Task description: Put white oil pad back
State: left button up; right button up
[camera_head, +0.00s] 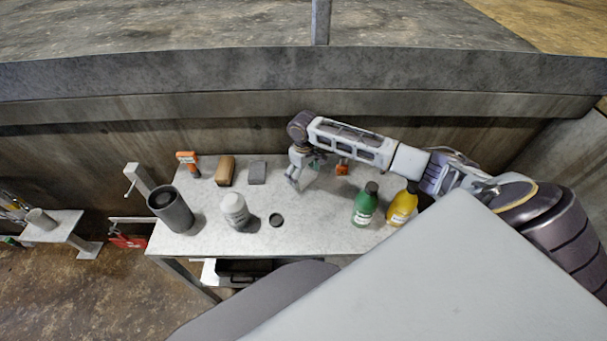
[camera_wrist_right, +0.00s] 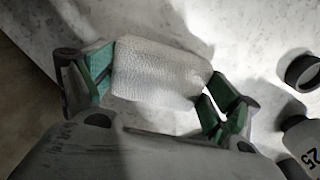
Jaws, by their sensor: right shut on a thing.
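A white textured oil pad (camera_wrist_right: 160,72) sits between the green-lined fingers of my right gripper (camera_wrist_right: 168,88) in the right wrist view. The fingers press on its two ends, and the pale table top is behind it. In the head view my right gripper (camera_head: 294,178) points down over the back middle of the table. The pad cannot be made out clearly there against the gripper and pale table. My left gripper is not in view.
On the table (camera_head: 305,235) are a dark cup (camera_head: 171,209), white bottle (camera_head: 235,210), black cap (camera_head: 276,220), green bottle (camera_head: 364,204), yellow bottle (camera_head: 402,206), brown block (camera_head: 225,171), grey block (camera_head: 257,173) and orange tool (camera_head: 188,163). The compactor wall (camera_head: 200,130) stands behind.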

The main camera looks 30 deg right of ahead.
aim_at(303, 175)
jog(key=o, duration=0.7)
jog(key=shift+f, duration=0.1)
notch_tip(303, 175, up, 12)
jog(key=shift+r, duration=0.15)
dwell(0.4)
dwell(0.4)
